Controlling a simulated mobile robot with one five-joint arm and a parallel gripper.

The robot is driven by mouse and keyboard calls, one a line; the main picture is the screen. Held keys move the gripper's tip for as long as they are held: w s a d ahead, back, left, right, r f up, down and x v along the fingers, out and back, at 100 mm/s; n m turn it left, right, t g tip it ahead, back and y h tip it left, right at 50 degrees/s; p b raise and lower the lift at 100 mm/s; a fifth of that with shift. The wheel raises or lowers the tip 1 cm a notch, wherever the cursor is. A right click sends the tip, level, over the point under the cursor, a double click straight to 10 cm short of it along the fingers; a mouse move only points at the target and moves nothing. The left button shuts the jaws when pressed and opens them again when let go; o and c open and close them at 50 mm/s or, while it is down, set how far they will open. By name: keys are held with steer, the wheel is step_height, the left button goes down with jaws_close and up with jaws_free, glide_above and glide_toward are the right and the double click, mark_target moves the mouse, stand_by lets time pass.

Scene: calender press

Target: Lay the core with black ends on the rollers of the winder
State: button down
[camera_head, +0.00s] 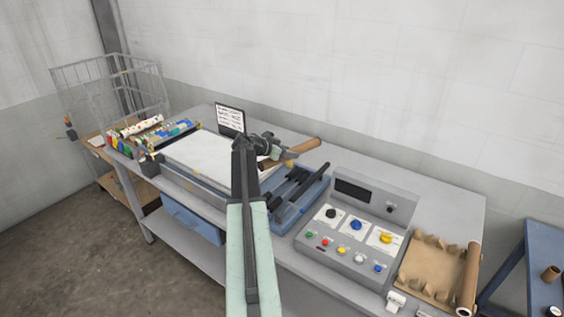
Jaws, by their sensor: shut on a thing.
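My gripper (287,156) is shut on a brown core (305,146) and holds it near its middle. The core slants up to the right. Its right end shows brown; I cannot make out black ends at this size, and part of it is behind the jaws. The winder (289,211) is a blue frame with dark rollers (297,190) on the bench, just in front of and below the held core. The core appears above the rollers' far end, apart from them. My arm covers the winder's left side.
A control panel (350,241) with coloured knobs stands right of the winder. A brown tray (424,265) and another brown tube (470,271) lie farther right. A white slab (205,152), a sign (230,119) and a box of coloured items (180,131) are left.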

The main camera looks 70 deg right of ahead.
mark_target(284, 160)
steer(key=a+t, duration=0.1)
steer(key=a+f+n+t+h+b, duration=0.1)
steer(key=a+f+t+b, duration=0.1)
steer(key=t, duration=0.1)
steer(key=shift+w+a+f+h, duration=0.1)
steer(key=shift+w+a+h, duration=0.2)
steer(key=shift+w, duration=0.1)
steer(key=shift+w+n+t, duration=0.3)
steer(key=shift+t, duration=0.1)
step_height(284, 160, down, 11)
steer(key=b, duration=1.1)
steer(key=shift+d, duration=0.1)
steer(key=shift+f+b, duration=0.2)
steer(key=shift+b, duration=0.1)
steer(key=shift+s+f+b, duration=0.15)
steer(key=shift+f+b, duration=0.1)
steer(key=shift+b, duration=0.1)
